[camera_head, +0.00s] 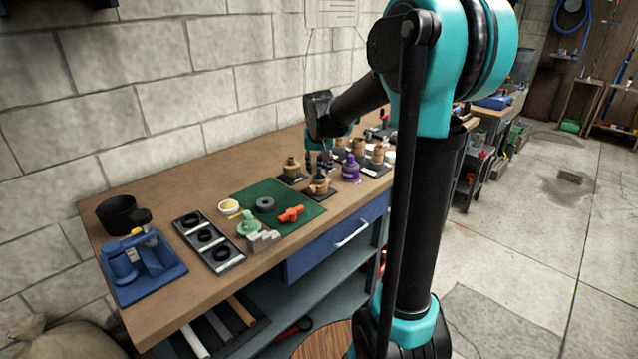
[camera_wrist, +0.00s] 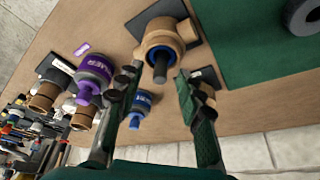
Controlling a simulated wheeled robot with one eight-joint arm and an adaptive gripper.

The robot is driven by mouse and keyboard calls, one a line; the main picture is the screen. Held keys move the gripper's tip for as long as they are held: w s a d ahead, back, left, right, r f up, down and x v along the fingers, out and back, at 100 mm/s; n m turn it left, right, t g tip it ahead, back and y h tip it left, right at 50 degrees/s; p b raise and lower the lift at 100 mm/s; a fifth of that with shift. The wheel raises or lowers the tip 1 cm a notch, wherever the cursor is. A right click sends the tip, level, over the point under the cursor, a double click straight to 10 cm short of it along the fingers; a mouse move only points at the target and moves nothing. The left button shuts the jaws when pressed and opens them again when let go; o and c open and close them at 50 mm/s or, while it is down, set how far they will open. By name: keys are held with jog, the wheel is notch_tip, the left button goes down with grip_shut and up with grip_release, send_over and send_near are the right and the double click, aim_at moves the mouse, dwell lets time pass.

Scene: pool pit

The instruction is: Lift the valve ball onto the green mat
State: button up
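My gripper (camera_wrist: 160,100) is open and empty, its dark fingers apart over the bench; its tips also show in the head view (camera_head: 319,161). Ahead of the fingers is a tan valve body (camera_wrist: 160,45) with a grey stem, standing on a dark plate; it also shows in the head view (camera_head: 320,183). A small blue-capped container (camera_wrist: 139,106) shows between the fingers. A second tan valve (camera_head: 291,168) is partly hidden by one finger in the wrist view. The green mat (camera_head: 300,205) lies to their left in the head view. I cannot make out a separate valve ball.
The mat bears a grey ring (camera_head: 265,204), an orange valve handle (camera_head: 291,214) and a green fitting (camera_head: 249,223). A purple can (camera_head: 350,170) and more tan fittings (camera_head: 378,152) stand to the right. A black tray of rings (camera_head: 220,256) and a blue vise (camera_head: 140,268) are left.

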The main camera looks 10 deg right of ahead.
jog(key=shift+w+f, duration=0.2)
jog(key=shift+f, duration=0.35)
grip_shut()
